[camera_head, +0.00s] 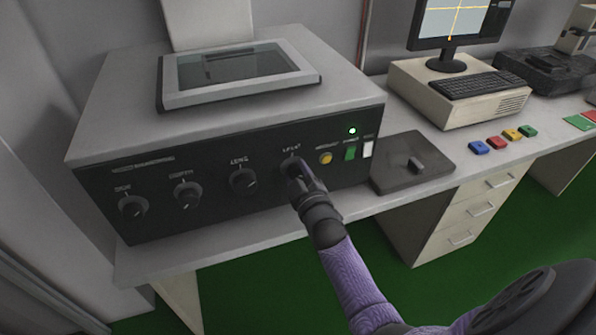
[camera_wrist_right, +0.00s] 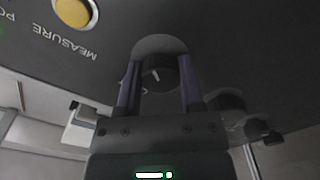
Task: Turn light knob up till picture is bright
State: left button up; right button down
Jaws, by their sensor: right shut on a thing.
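The light knob (camera_wrist_right: 160,74) is a dark round knob with a pale pointer mark on the black front panel. In the right wrist view it sits between the two fingers of my right gripper (camera_wrist_right: 159,88), which is shut on it. In the head view my right gripper (camera_head: 297,172) reaches the panel under the "LIGHT" label and covers most of the knob. The picture screen (camera_head: 225,67) on top of the machine is a grey-framed pane that looks dark, with a darker shape in it. My left gripper is not in view.
Three other knobs, including the lens knob (camera_head: 243,180), stand to the left on the panel. A dark box (camera_head: 436,171) lies beside the machine.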

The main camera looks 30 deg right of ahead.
jog(key=m+p, duration=0.1)
jog(key=m, duration=0.5)
jog(key=m+p, duration=0.1)
jog(key=m, duration=0.2)
jog(key=shift+a+m, duration=0.1)
jog(key=shift+m, duration=0.3)
jog(key=shift+f+m, duration=0.1)
jog(key=shift+m, duration=1.3)
jog(key=shift+c, duration=1.1)
grip_release()
jog(key=p+v, duration=0.3)
jog(key=v, duration=0.7)
jog(key=shift+p, duration=0.35)
